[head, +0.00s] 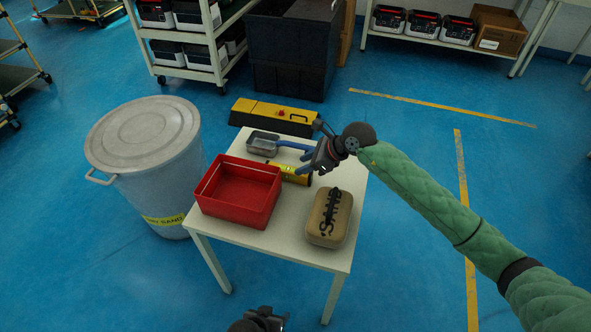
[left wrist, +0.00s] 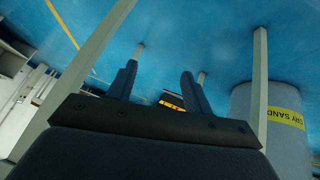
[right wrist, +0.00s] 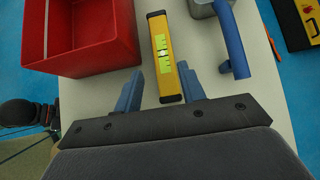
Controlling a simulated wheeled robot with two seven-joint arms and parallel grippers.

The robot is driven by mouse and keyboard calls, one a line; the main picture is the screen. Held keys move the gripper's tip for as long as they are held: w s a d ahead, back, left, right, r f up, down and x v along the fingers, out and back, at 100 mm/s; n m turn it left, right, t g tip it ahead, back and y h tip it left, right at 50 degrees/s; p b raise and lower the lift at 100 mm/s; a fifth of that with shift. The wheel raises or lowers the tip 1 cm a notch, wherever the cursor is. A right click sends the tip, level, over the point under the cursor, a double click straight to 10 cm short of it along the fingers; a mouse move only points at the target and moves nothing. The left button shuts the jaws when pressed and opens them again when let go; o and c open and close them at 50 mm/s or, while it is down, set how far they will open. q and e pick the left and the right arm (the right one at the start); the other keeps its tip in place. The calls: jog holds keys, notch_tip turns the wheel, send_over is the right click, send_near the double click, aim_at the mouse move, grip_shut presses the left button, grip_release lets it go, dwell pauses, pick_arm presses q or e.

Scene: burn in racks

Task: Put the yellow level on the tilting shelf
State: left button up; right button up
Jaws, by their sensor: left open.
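The yellow level (head: 297,177) lies on a small white table, between a red bin and a grey scoop with a blue handle, partly hidden by my right gripper. In the right wrist view the level (right wrist: 162,55) shows its green vials, and its near end lies between the spread fingers. My right gripper (right wrist: 158,88) is open above the level; it also shows in the head view (head: 322,160). My left gripper (left wrist: 158,80) is open and empty, low in front of the table (head: 270,240). I cannot make out which shelf is the tilting one.
The red bin (head: 236,203), grey scoop (head: 263,143) and tan case (head: 329,218) share the table. A lidded sand drum (head: 150,165) stands left. A yellow-and-black box (head: 272,115) is behind the table. Racks (head: 219,62) hold black boxes farther back. Floor at right is clear.

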aim_at(289, 169)
jog(key=x, duration=0.2)
jog(key=shift+w+a+f, duration=0.15)
jog(key=shift+w+f, duration=0.1)
jog(key=shift+f, duration=0.05)
jog(key=shift+a+f, duration=0.1)
jog(key=shift+a, duration=0.1)
pick_arm(q)
jog(key=shift+g, duration=0.3)
jog(key=shift+a+r+p, duration=0.15)
jog(key=shift+r+p, duration=0.5)
jog(key=shift+r, duration=2.15)
pick_arm(e)
jog(key=shift+x, duration=2.35)
jog(key=shift+w, duration=0.15)
grip_shut()
pick_arm(q)
jog(key=shift+f, duration=0.1)
